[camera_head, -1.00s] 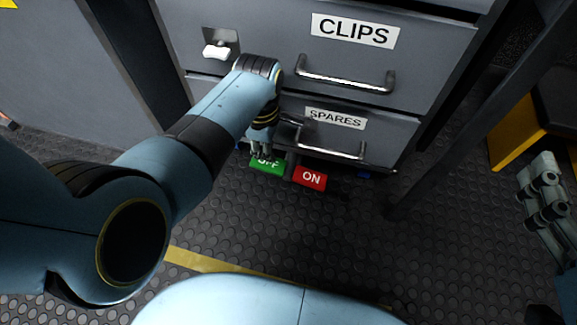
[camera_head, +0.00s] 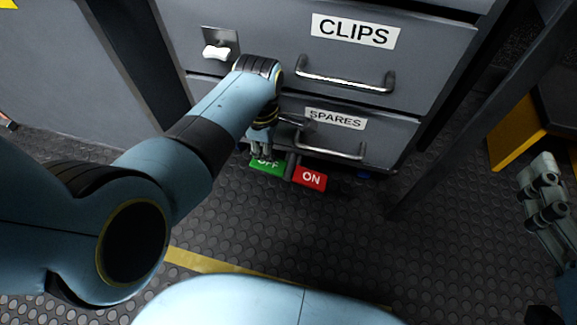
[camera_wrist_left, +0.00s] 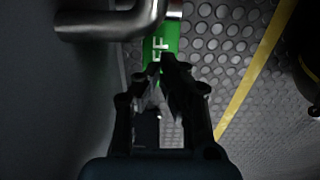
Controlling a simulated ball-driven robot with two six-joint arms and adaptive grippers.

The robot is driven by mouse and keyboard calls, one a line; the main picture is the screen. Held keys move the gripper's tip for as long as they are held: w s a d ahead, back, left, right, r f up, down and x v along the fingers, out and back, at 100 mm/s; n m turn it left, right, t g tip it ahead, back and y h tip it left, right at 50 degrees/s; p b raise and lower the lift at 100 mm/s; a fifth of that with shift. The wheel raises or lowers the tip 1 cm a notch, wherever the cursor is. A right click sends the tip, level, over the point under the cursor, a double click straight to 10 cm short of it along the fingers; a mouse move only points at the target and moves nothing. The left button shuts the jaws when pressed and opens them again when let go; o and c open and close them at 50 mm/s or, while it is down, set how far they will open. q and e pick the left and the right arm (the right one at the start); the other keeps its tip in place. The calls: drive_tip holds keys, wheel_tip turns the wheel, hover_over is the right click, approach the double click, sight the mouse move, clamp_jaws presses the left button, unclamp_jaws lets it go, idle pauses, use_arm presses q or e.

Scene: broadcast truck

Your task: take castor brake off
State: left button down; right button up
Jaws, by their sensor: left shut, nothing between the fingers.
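The castor brake has a green OFF pedal (camera_head: 268,169) and a red ON pedal (camera_head: 309,179), side by side under the cabinet's bottom drawer. My left gripper (camera_head: 261,153) is shut and empty, pointing down at the green pedal's upper edge and covering part of its lettering. The green pedal also shows in the left wrist view (camera_wrist_left: 160,45), right beyond my fingertips (camera_wrist_left: 163,62). I cannot tell whether they touch it. My right gripper (camera_head: 546,195) is at the right edge, far from the pedals; its finger opening is unclear.
The grey cabinet has a CLIPS drawer (camera_head: 410,50) and a SPARES drawer (camera_head: 385,130) with bar handles just above the pedals. A white latch (camera_head: 216,51) sits at upper left. A dark post (camera_head: 450,120) stands to the right. The studded floor (camera_head: 330,240) in front is clear.

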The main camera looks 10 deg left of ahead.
use_arm(q)
drive_tip(key=shift+f+b, duration=1.2)
drive_tip(key=shift+f, duration=0.8)
use_arm(e)
drive_tip(key=shift+s+f, duration=0.15)
drive_tip(key=shift+f, duration=0.65)
drive_tip(key=shift+s+f, duration=0.1)
drive_tip(key=shift+f, duration=0.7)
use_arm(q)
drive_tip(key=shift+r, duration=0.1)
use_arm(e)
drive_tip(key=shift+r, duration=0.1)
use_arm(q)
drive_tip(key=shift+w+r+p, duration=0.1)
drive_tip(key=shift+r+p, duration=0.75)
wheel_tip(320, 180, up, 5)
drive_tip(key=p, duration=0.5)
drive_tip(key=shift+r, duration=0.2)
drive_tip(key=shift+f, duration=0.1)
use_arm(e)
wheel_tip(320, 180, up, 8)
drive_tip(key=w, duration=0.1)
drive_tip(key=shift+w+r+t, duration=0.15)
drive_tip(key=shift+r+t, duration=0.1)
drive_tip(key=shift+t, duration=0.15)
